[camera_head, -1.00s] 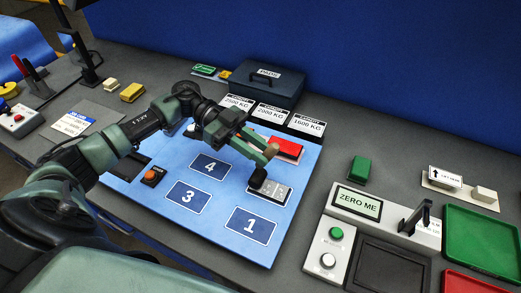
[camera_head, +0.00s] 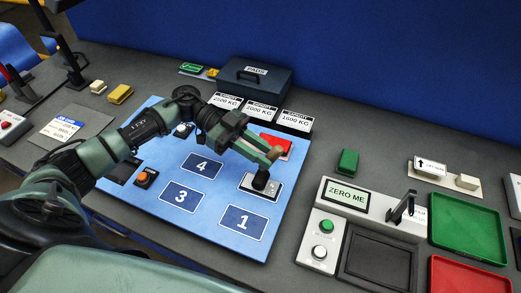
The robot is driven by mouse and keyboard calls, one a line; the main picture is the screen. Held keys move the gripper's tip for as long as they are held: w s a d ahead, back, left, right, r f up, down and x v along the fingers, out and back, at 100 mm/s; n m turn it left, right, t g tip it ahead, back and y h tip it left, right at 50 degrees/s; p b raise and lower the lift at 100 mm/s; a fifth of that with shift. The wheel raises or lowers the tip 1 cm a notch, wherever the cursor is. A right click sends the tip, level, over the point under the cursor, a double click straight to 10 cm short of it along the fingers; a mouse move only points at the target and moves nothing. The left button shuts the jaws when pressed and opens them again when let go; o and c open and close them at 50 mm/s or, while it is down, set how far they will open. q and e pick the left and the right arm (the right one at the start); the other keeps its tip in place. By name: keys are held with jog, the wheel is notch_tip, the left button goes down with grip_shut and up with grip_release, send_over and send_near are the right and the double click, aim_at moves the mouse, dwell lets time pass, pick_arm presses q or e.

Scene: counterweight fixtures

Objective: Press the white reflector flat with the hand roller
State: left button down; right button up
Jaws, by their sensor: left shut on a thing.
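My left gripper (camera_head: 268,157) reaches over the blue board (camera_head: 215,222) and is shut on the hand roller. The roller's pale handle end shows beside the fingers, and its black roller head (camera_head: 261,181) hangs below them. The head is over a small whitish plate with a dark border, which looks like the white reflector (camera_head: 264,193), and it seems to touch it. The head hides part of the plate, so I cannot tell whether the plate lies fully flat. My right gripper is not in view.
A red block (camera_head: 277,143) is just behind the gripper. A dark case (camera_head: 252,82) and several capacity cards stand behind the board. An orange button (camera_head: 146,177) is at the board's left. The "ZERO ME" scale (camera_head: 345,200) and a green tray (camera_head: 466,216) stand right.

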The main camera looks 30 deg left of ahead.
aim_at(277, 158)
pick_arm(q)
jog(key=shift+f, duration=0.6)
dwell(1.2)
jog(key=shift+r, duration=0.15)
jog(key=shift+r+p, duration=0.4)
jog(key=shift+r, duration=0.05)
dwell(0.4)
jog(key=shift+w+d+p, duration=0.1)
jog(key=shift+d+p, duration=0.8)
jog(key=shift+d, duration=0.8)
jog(key=shift+f+b, duration=0.3)
jog(key=shift+f, duration=0.3)
dwell(0.4)
